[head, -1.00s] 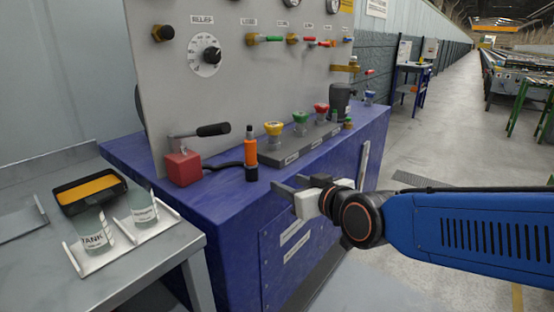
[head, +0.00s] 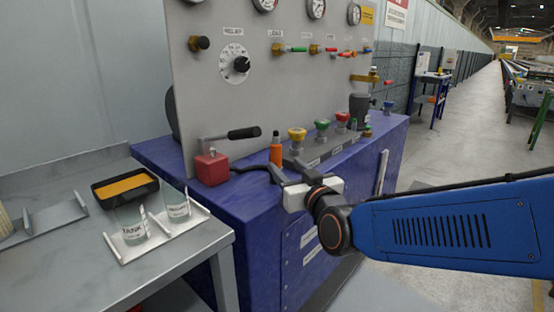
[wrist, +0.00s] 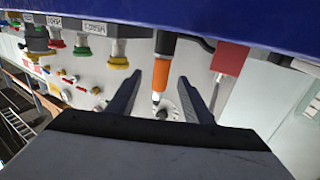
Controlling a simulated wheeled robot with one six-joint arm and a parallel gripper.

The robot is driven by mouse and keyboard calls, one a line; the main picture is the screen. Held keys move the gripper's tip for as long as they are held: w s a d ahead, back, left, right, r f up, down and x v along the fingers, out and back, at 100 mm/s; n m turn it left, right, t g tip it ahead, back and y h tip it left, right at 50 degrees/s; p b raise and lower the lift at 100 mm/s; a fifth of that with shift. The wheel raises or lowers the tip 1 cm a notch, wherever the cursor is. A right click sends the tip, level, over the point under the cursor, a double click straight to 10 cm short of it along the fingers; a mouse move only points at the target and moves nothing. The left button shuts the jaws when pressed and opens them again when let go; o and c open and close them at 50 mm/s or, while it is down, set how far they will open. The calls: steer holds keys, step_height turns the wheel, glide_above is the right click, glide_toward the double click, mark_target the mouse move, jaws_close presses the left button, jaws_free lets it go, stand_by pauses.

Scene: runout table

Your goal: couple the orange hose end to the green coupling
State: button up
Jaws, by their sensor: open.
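The orange hose end (head: 276,152) stands upright on the blue bench, between the red block and the coupling rail. It also shows in the wrist view (wrist: 160,76), upside down, between my finger lines and nearer the left finger. My gripper (head: 287,170) is open and empty, just in front of the hose end. In the wrist view my gripper (wrist: 174,72) frames it, but I cannot tell whether its tips reach around it. The green coupling (head: 321,126) stands on the rail between the yellow and red ones and shows in the wrist view (wrist: 82,50).
A yellow coupling (head: 297,134) stands nearest the hose end, a red one (head: 342,118) farther right. A red block (head: 211,168) with a black lever is at left. The upright panel (head: 260,90) rises behind. A grey side table (head: 180,252) holds glass jars and a tray.

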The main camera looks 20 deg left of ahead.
steer(key=shift+x, duration=5.6)
steer(key=shift+s, duration=0.1)
jaws_close()
